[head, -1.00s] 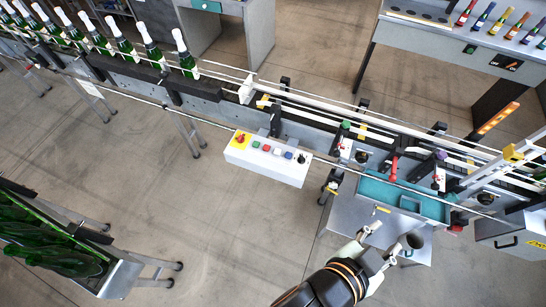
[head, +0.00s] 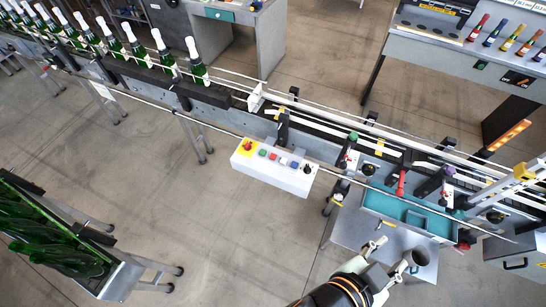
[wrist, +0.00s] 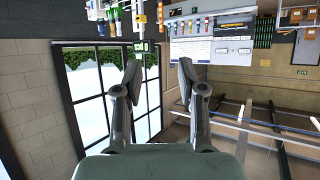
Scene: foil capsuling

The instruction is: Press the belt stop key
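A white control box (head: 272,171) is mounted at the front side of the conveyor in the head view. On its top are a red mushroom button on a yellow plate (head: 247,147), a green key (head: 263,153), a red key (head: 272,157), a white key (head: 283,161), a blue key (head: 294,165) and a black knob (head: 307,169). No labels are legible, so which key stops the belt cannot be read. My gripper (head: 384,259) is right of and below the box in the picture, apart from it. In the wrist view its fingers (wrist: 158,82) stand apart with nothing between them.
The conveyor (head: 225,95) runs diagonally behind the box, with several green bottles (head: 198,70) at its left. A teal tray (head: 385,205) lies beyond my gripper. A bottle crate (head: 50,235) stands at lower left. Floor between crate and box is clear.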

